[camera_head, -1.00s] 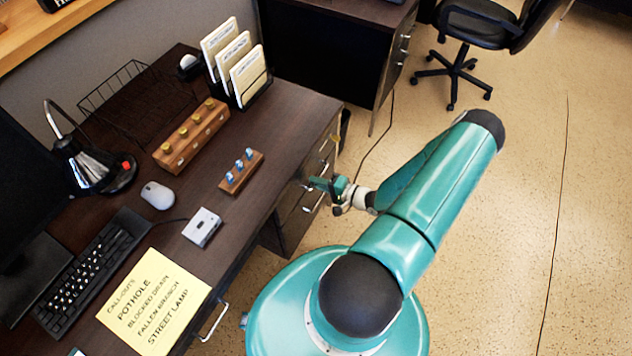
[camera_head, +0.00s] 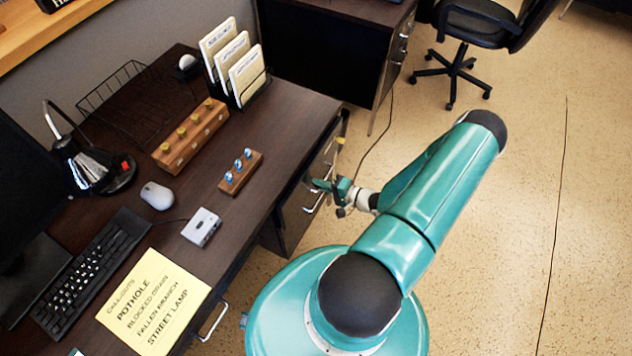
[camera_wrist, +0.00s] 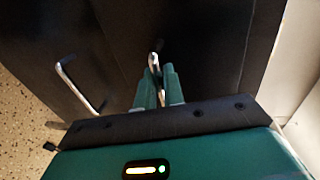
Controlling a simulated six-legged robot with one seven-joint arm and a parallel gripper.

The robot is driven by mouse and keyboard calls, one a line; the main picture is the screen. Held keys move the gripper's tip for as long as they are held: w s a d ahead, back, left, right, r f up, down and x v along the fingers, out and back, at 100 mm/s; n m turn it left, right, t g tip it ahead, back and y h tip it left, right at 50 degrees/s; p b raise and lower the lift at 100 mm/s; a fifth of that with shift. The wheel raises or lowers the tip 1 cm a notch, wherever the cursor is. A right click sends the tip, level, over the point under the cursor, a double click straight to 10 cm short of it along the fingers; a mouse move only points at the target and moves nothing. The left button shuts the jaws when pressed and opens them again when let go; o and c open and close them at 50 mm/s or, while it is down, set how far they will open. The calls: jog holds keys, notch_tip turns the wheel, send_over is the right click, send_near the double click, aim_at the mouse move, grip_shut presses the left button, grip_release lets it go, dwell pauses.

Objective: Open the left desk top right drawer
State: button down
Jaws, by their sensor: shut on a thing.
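The left desk (camera_head: 285,120) has a dark top and a drawer stack at its far right end. My gripper (camera_head: 322,186) is at the front of that stack, at the upper drawer. In the wrist view my gripper (camera_wrist: 157,92) has its two green fingers closed around a metal drawer handle (camera_wrist: 154,60) on a dark drawer front (camera_wrist: 190,45). The drawer front mostly faces away in the head view, so how far it stands open cannot be told. A second bar handle (camera_wrist: 75,85) shows to the left in the wrist view, free of my fingers.
A second desk (camera_head: 330,50) stands behind, and a black office chair (camera_head: 470,40) is at the back right. The desk top holds a keyboard (camera_head: 90,270), a mouse (camera_head: 157,196) and a yellow sign (camera_head: 155,300).

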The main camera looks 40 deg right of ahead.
jog(key=f+v, duration=0.3)
jog(key=v, duration=1.1)
jog(key=s+f+v, duration=0.1)
jog(key=f+v, duration=0.2)
jog(key=v, duration=1.2)
jog(key=shift+s, duration=0.4)
jog(key=shift+d, duration=0.15)
jog(key=c, duration=1.9)
grip_release()
jog(key=shift+s, duration=0.1)
jog(key=v, duration=1.3)
jog(key=shift+s, duration=0.3)
jog(key=shift+d, duration=0.15)
